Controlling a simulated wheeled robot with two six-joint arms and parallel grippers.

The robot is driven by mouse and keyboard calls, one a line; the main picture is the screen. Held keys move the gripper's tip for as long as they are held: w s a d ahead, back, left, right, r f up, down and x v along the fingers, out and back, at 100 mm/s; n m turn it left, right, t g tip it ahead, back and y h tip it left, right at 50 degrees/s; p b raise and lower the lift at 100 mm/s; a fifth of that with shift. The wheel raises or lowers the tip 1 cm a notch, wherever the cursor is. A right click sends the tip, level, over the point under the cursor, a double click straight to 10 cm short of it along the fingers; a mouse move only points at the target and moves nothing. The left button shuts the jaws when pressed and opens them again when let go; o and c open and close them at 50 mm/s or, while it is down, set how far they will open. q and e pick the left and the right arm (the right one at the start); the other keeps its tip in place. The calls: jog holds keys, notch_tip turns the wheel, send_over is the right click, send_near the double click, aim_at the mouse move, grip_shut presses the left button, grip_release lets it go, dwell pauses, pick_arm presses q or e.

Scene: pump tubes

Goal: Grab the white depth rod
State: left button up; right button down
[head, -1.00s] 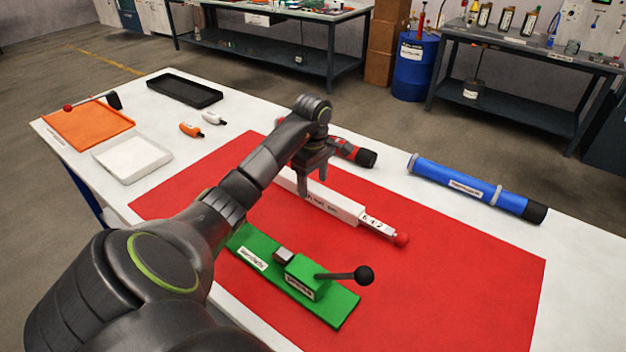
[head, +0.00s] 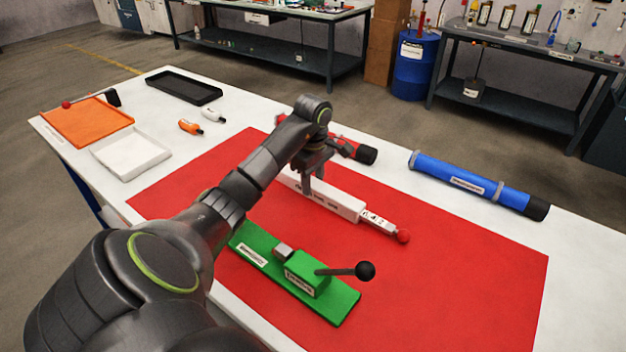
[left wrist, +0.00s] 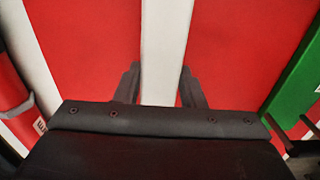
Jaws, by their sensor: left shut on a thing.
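The white depth rod (head: 340,203) is a long white bar with a label and a red ball at its right end, lying along the red mat (head: 450,260). My left gripper (head: 312,190) is shut on its middle from above. In the left wrist view, the rod (left wrist: 166,45) runs between the two dark fingers of the left gripper (left wrist: 160,88). The rod's left part is partly hidden by my arm in the head view. It seems to be at or very near the mat; I cannot tell if there is a gap. My right gripper is not in view.
A green block with a black-knobbed lever (head: 308,278) stands in front. Behind lie a red and black tube (head: 345,146) and a blue tube (head: 465,181). An orange tray (head: 88,122), white tray (head: 130,155) and black tray (head: 184,88) are at the left. The mat's right side is clear.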

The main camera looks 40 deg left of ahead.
aim_at(313, 182)
pick_arm(q)
jog(key=shift+r, duration=0.1)
notch_tip(313, 182, up, 10)
jog(key=p, duration=0.9)
jog(key=shift+p, duration=0.4)
